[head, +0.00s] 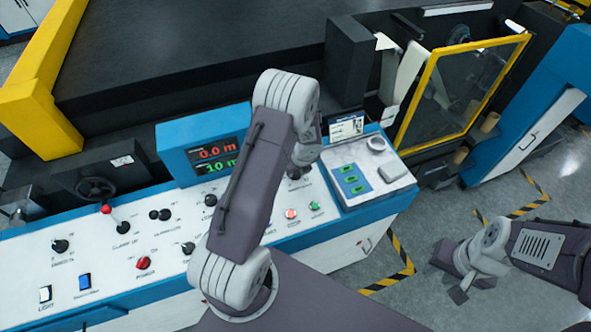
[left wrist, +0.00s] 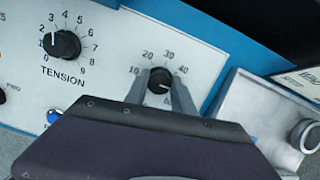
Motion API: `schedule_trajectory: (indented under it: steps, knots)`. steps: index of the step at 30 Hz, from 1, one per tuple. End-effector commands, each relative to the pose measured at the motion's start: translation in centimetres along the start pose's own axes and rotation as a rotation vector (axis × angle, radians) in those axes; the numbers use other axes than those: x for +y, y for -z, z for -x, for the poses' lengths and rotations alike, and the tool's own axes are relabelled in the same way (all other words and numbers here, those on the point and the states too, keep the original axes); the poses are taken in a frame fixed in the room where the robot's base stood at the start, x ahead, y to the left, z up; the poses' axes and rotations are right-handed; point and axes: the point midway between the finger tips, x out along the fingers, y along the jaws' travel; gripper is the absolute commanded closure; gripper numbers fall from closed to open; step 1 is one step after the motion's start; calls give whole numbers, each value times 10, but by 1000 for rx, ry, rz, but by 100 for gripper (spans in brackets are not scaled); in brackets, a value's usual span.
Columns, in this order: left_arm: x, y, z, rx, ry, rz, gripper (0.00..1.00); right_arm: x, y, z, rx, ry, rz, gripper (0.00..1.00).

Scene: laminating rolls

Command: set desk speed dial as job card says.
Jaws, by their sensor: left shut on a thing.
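The speed dial (left wrist: 160,81) is a black knob in the left wrist view, with a printed scale of 10, 20, 30 and 40 around its top. The two fingers of my left gripper (left wrist: 161,92) are shut on it from both sides. The exact dial setting is too small to read. In the head view my left gripper (head: 300,166) is at the panel, mostly hidden behind my own wrist. The job card (head: 346,126) stands at the right back of the desk, its text unreadable. My right gripper (head: 462,278) hangs over the floor at the right, away from the desk.
The tension knob (left wrist: 62,44) is left of the speed dial. A display (head: 215,158) reads 0.0 m in red above a green line. Red and green buttons (head: 291,214) and a tray (head: 365,170) with green items are nearby.

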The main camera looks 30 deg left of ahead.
Motion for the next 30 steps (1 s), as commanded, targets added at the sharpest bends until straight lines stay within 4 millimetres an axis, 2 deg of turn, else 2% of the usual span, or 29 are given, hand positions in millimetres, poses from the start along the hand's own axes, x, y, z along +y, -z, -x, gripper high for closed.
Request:
schedule_trajectory:
  steps: [1,2,3,4,14,24,30]
  knots:
    - [0,1,0,2,0,-1,100,0,0,0,0,0,0,68]
    - [0,1,0,2,0,-1,64,0,0,0,0,0,0,68]
    - [0,1,0,2,0,-1,53,0,0,0,0,0,0,68]
    - [0,1,0,2,0,-1,48,0,0,0,0,0,0,68]
    - [0,0,4,0,0,0,48,0,0,1,0,0,0,68]
    - [-1,0,73,-1,2,-1,48,0,2,16,0,0,0,68]
    - [-1,1,91,1,0,0,48,0,2,18,0,0,0,68]
